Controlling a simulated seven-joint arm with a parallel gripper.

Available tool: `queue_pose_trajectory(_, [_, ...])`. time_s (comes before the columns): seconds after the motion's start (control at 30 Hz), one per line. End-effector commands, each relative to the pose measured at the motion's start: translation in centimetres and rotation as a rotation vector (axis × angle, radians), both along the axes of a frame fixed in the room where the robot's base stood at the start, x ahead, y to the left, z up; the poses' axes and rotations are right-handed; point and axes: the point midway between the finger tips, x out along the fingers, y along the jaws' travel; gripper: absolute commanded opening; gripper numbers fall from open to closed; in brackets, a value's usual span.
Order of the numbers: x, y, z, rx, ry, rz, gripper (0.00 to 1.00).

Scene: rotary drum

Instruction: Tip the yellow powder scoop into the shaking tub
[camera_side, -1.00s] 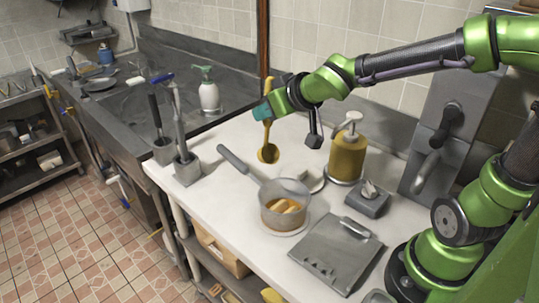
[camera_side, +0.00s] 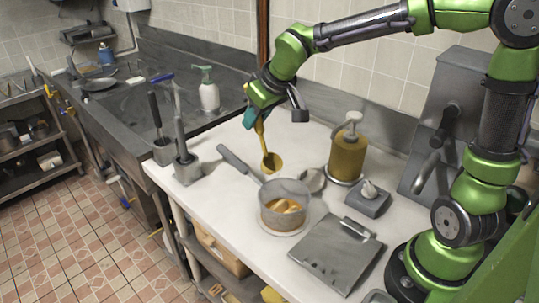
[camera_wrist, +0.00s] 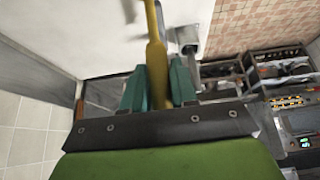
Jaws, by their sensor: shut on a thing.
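My gripper (camera_side: 252,114) has teal fingers shut on the handle of the yellow scoop (camera_side: 271,163). The scoop hangs bowl-down above the white counter, behind and slightly left of the grey pot, its handle tilted. In the wrist view, the yellow handle (camera_wrist: 157,72) runs between the teal fingers; the bowl is not clear there. The grey pot (camera_side: 285,215), the only open vessel near the scoop and perhaps the shaking tub, stands on a round base with yellow-brown contents. Its long handle points back left. I cannot tell whether powder is in the scoop.
A yellow pump bottle (camera_side: 347,152) and a small grey block (camera_side: 368,198) stand right of the pot. A flat grey plate (camera_side: 335,255) lies at the front right. Grey holders (camera_side: 187,172) with upright tools stand at the left edge.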

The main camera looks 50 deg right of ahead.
Motion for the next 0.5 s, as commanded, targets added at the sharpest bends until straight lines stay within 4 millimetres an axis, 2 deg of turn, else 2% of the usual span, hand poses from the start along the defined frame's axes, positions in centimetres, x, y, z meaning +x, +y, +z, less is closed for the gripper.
queue_pose_trajectory(0.5, [5.1,0.2,-2.3,0.0,0.382,0.003,0.0])
